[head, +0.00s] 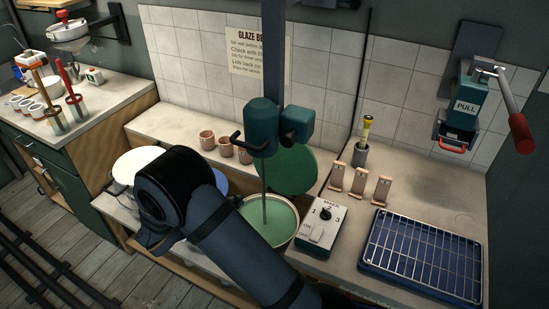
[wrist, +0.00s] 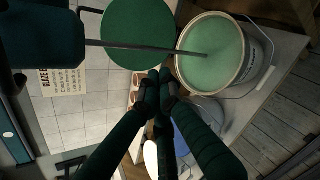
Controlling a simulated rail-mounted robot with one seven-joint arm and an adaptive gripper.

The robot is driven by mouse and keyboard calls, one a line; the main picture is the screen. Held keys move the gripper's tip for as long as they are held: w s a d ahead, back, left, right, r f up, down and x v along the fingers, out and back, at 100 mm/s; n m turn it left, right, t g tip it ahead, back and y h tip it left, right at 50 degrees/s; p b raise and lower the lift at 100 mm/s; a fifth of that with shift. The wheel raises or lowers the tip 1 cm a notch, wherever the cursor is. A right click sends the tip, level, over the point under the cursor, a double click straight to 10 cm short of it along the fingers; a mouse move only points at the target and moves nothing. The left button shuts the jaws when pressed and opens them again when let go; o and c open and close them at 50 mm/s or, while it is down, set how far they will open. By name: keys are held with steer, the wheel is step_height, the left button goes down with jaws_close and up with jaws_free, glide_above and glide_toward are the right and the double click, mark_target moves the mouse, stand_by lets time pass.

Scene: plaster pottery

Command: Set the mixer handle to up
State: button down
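The mixer (head: 262,122) is a teal motor head on a dark vertical column, with its thin rod (head: 264,195) reaching down into a bucket of green glaze (head: 275,222). A black bent handle (head: 236,138) sticks out on the left of the head. In the wrist view the mixer head (wrist: 40,35) fills the upper left, and the rod enters the glaze bucket (wrist: 212,52); I cannot make out the handle there. My gripper (wrist: 159,78) has its dark fingers drawn together, empty, beside the bucket's rim and apart from the mixer. My own arm hides it in the head view.
A control box (head: 322,224) with a dial stands right of the bucket, near a blue rack tray (head: 424,255). A round green lid (head: 288,170) leans behind the bucket. Several clay cups (head: 207,140) line the ledge. A red-handled pull device (head: 465,105) hangs on the right wall.

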steer(key=w+d+r+n+t+p, duration=0.1)
steer(key=w+d+r+n+p, duration=0.1)
steer(key=w, duration=0.3)
steer(key=w+d+r+n+t+p, duration=0.1)
steer(key=w+d+r+n+p, duration=0.1)
steer(key=w+n, duration=0.3)
steer(key=shift+w+r+p, duration=0.45)
steer(key=shift+r+p, duration=0.45)
